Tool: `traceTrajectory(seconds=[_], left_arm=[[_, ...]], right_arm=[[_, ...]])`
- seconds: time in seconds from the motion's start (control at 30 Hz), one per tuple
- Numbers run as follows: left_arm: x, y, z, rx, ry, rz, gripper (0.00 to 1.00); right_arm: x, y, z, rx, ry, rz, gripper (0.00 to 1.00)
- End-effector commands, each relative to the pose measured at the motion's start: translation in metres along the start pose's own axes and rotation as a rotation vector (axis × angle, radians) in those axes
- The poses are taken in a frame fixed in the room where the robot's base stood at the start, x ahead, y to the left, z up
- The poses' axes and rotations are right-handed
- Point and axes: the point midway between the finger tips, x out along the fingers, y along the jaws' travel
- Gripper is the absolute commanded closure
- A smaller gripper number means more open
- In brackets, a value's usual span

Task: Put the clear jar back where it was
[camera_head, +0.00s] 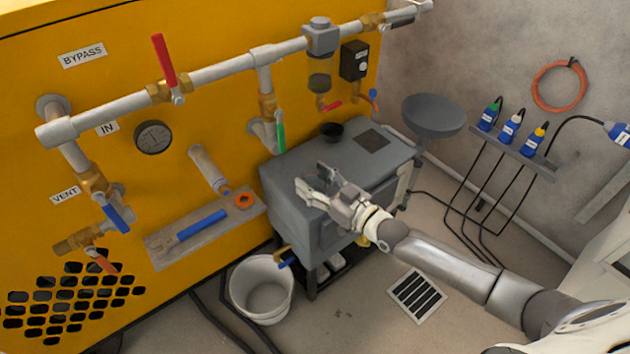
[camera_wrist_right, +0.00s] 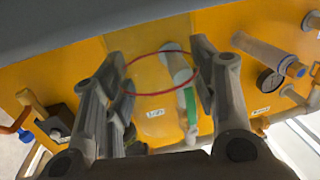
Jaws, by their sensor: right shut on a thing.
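My right gripper (camera_head: 318,184) is above the front part of the grey cabinet top (camera_head: 290,175). In the right wrist view its two fingers (camera_wrist_right: 160,85) are closed on the clear jar (camera_wrist_right: 162,93), whose thin red ring shows between them. The jar is see-through, so the yellow panel, a pipe and a green handle show through it. In the head view the jar is too faint to make out well. I cannot tell whether its base touches the cabinet top. My left gripper is not in view.
A filter bowl (camera_head: 320,70) and red-handled valve hang above. A grey round dish (camera_head: 433,113) stands right. A white bucket (camera_head: 262,288) stands on the floor.

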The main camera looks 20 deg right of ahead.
Motion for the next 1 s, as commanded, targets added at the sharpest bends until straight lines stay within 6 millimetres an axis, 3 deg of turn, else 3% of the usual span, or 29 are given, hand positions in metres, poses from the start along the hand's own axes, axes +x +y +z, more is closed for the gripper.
traceTrajectory(seconds=[0.17,0.2,0.33,0.8,1.0], left_arm=[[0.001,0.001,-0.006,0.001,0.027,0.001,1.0],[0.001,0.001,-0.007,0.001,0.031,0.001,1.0],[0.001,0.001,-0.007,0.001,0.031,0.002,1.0],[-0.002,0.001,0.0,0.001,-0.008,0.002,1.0],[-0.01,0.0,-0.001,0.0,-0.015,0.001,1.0]], right_arm=[[0.0,0.0,0.002,0.0,0.001,0.0,0.8],[0.0,0.0,0.002,0.0,0.0,0.0,0.42],[0.0,0.0,0.002,0.001,0.0,0.0,0.25],[0.0,0.0,-0.003,0.001,0.0,0.0,0.25],[-0.037,-0.001,-0.002,0.002,-0.005,0.0,0.25]])
